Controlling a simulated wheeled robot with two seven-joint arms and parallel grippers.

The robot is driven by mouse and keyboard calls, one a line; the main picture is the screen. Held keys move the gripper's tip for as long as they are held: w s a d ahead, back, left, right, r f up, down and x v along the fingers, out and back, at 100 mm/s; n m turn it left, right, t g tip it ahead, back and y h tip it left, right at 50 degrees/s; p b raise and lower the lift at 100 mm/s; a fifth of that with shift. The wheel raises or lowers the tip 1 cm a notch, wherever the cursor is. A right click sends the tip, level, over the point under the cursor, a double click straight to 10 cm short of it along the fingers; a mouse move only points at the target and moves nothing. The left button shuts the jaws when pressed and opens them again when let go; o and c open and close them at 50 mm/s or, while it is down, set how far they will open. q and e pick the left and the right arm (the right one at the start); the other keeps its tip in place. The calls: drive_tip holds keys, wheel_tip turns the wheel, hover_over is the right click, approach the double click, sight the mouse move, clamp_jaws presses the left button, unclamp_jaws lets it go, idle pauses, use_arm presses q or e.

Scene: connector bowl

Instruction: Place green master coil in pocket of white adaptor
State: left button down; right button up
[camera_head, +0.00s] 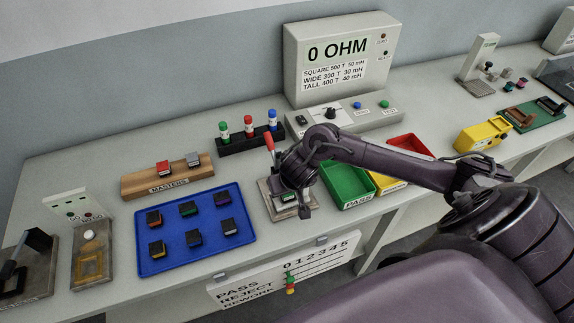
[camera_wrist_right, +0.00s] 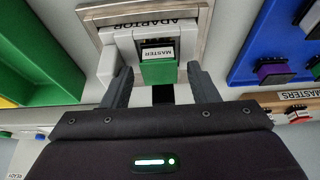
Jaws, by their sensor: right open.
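The green master coil (camera_wrist_right: 158,71), with a white MASTER label, sits between the walls of the white adaptor (camera_wrist_right: 110,62) in the right wrist view. Whether it is fully seated cannot be told. In the head view the green coil (camera_head: 288,197) shows partly under my right gripper (camera_head: 303,207), which hides much of the adaptor. My left gripper is not in view.
A blue tray (camera_head: 177,223) with several coils lies to the left. A wooden MASTERS rack (camera_head: 137,185) holds a red and a grey block behind it. Green PASS (camera_head: 346,187) and red (camera_head: 408,150) bins stand to the right. A red-handled lever (camera_head: 268,146) rises close beside my gripper.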

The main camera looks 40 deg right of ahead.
drive_tip(key=shift+r, duration=0.1)
drive_tip(key=p+v, duration=0.4)
drive_tip(key=v, duration=0.8)
drive_tip(key=shift+p, duration=0.3)
drive_tip(key=shift+s, duration=0.15)
